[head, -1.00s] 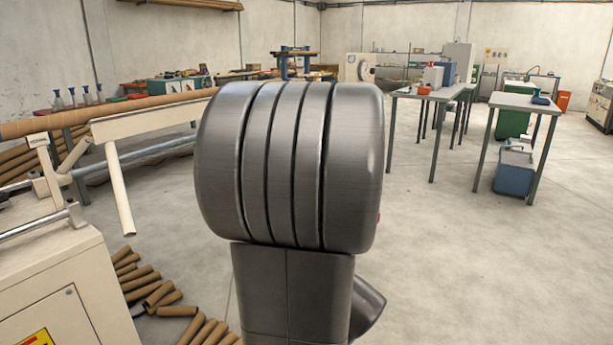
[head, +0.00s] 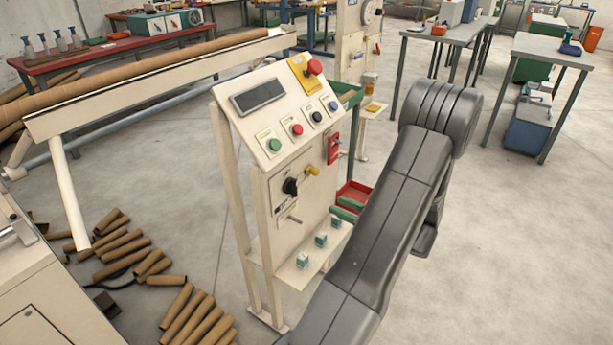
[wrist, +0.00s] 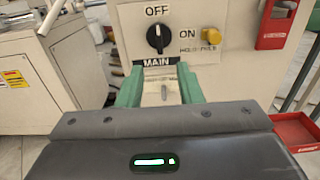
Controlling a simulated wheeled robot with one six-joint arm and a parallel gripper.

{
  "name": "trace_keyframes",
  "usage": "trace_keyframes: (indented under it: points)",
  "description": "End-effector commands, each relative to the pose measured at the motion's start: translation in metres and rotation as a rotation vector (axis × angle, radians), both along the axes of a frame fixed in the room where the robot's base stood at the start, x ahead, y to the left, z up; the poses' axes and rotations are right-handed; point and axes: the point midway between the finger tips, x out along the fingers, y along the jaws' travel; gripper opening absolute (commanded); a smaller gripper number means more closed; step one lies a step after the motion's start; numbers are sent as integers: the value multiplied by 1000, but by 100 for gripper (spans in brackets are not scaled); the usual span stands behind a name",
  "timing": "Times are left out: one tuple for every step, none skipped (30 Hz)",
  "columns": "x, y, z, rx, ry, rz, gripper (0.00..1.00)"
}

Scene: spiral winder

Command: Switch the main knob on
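The main knob (wrist: 158,39) is a black rotary switch on the cream panel, above a MAIN label in the wrist view. OFF is printed above it and ON to its right; its pale mark appears to point up toward OFF. In the head view the knob (head: 291,187) sits on the lower front of the control stand (head: 300,235). My gripper (wrist: 160,88) has two green fingers, spread apart with nothing held between them. In the wrist view they appear just below the knob, apart from it.
A yellow knob (wrist: 211,35) sits right of the main knob, and a red box (wrist: 277,22) farther right. Above are several buttons and a red emergency stop (head: 314,67). A red tray (head: 356,192) is beside the stand. Cardboard tubes (head: 190,315) lie on the floor.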

Motion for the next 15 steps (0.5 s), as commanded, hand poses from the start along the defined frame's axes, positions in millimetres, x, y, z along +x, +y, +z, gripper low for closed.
trace_keyframes:
  points:
    - [2,2,0,4,-1,0,33]
    - [4,5,0,4,-2,0,33]
    - [6,9,0,3,-1,2,33]
    - [9,12,0,2,0,3,33]
    - [11,16,0,2,0,3,33]
    - [15,23,0,2,0,4,33]
    - [19,28,0,2,0,5,33]
    - [23,33,0,1,-1,5,33]
    - [28,40,0,1,-1,5,33]
    - [32,46,0,1,-1,6,33]
    - [35,51,0,1,-1,6,33]
    - [41,58,0,0,0,6,33]
    - [44,64,0,0,0,6,33]
    - [48,69,0,1,-1,5,33]
    - [53,75,0,0,0,6,33]
